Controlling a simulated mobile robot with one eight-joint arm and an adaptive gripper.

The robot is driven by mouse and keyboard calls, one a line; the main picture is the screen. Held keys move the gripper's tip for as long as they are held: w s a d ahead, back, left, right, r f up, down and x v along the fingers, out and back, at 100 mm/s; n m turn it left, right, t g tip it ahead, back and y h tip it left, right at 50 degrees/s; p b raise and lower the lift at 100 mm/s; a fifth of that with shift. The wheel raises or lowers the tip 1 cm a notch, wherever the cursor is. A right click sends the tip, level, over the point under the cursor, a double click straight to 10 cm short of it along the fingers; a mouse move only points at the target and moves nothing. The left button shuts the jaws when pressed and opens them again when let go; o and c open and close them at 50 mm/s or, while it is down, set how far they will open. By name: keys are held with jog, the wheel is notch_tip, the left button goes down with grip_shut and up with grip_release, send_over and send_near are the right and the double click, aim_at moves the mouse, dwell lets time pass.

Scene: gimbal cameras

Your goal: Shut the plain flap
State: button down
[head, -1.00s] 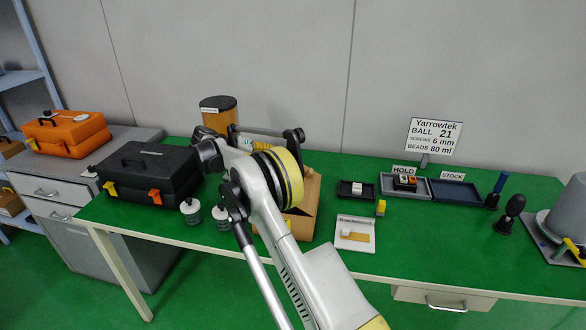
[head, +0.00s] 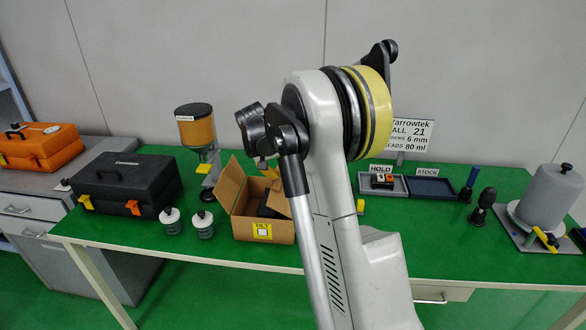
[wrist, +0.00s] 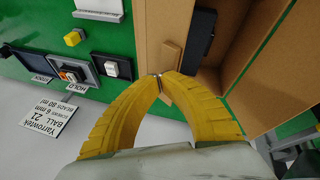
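The cardboard box (head: 262,229) stands on the green table, partly behind my arm in the head view. Its left flap (head: 231,183) stands open and shows no marking; it also shows as the large brown panel (wrist: 268,60) in the wrist view. Another cardboard panel (wrist: 158,28) lies on the box's other side, beside my fingertips. My gripper (wrist: 159,77) has its yellow fingers brought together at the tips, over the box's edge. Nothing clear shows between them; whether they touch the cardboard I cannot tell.
A dark object (wrist: 200,38) lies inside the box. Two white-capped bottles (head: 203,225) stand left of it, near a black case (head: 128,183). A dispenser (head: 197,130) stands behind. Trays (head: 430,188) and a grey cylinder (head: 549,198) are at right. Front-right table is bare.

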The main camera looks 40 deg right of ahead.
jog(key=s+d+t, duration=0.1)
jog(key=s+d+r+m+t+y, duration=0.1)
jog(key=s+d+m+t+y, duration=0.1)
jog(key=shift+s+r+t+p, duration=0.3)
jog(key=shift+s+r+p, duration=0.05)
jog(key=s+d+r+m+t, duration=0.3)
jog(key=s+r+m+t, duration=0.1)
jog(key=s+r, duration=0.1)
jog(key=b, duration=0.5)
send_over(295, 183)
jog(key=shift+t, duration=0.4)
jog(key=f, duration=0.8)
jog(key=shift+s+d, duration=0.2)
jog(key=shift+w+a+f, duration=0.2)
jog(key=shift+f, duration=0.15)
